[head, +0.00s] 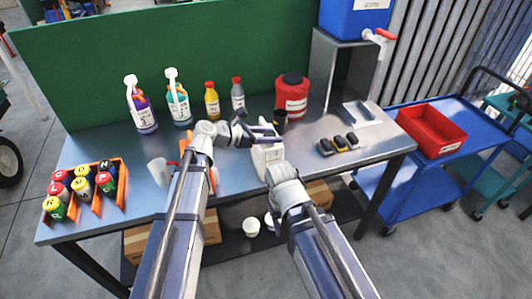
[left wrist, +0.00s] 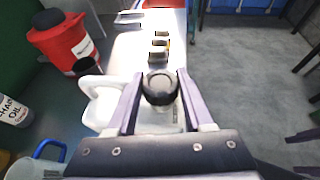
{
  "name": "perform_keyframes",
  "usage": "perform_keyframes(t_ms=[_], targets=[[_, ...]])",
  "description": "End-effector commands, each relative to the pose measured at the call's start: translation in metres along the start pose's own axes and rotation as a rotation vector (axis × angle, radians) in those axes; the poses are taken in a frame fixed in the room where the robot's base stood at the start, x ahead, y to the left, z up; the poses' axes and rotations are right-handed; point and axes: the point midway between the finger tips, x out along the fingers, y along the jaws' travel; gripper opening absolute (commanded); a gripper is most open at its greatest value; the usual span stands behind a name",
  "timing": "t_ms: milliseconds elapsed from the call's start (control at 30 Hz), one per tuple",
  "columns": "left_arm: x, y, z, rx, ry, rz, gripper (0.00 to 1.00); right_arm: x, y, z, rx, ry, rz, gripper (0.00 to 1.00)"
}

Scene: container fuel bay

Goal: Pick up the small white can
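The small white can (head: 268,157) stands on the table, near its middle, partly covered by my right arm. In the left wrist view the white can (left wrist: 96,88) shows its looped handle and a round black cap. My left gripper (head: 262,134) reaches in from the left over the can's top. In the left wrist view its two fingers (left wrist: 160,92) are spread, one on each side of the black cap, with little space beside it. Firm contact cannot be made out. My right gripper's fingers do not show; that arm ends in front of the can.
A red canister (head: 291,96) and a dark cup (head: 280,121) stand close behind the can. A clear pitcher (head: 158,172) stands to the left. Several small dark blocks (head: 338,145) lie to the right. Bottles (head: 211,101) line the green back panel.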

Motion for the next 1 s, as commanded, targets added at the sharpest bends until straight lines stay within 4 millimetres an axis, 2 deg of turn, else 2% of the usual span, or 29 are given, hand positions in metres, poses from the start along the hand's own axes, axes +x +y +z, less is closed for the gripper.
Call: perform_keyframes(t_ms=[33,367,1000], targets=[[-0.0001,0.0000,0.0000,0.000,0.000,0.000,0.37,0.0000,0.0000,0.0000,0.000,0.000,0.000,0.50],[-0.0001,0.0000,-0.0001,0.000,0.000,0.000,0.00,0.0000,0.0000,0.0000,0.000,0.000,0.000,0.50],[-0.0002,0.0000,-0.0001,0.000,0.000,0.000,0.00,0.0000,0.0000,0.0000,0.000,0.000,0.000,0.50]])
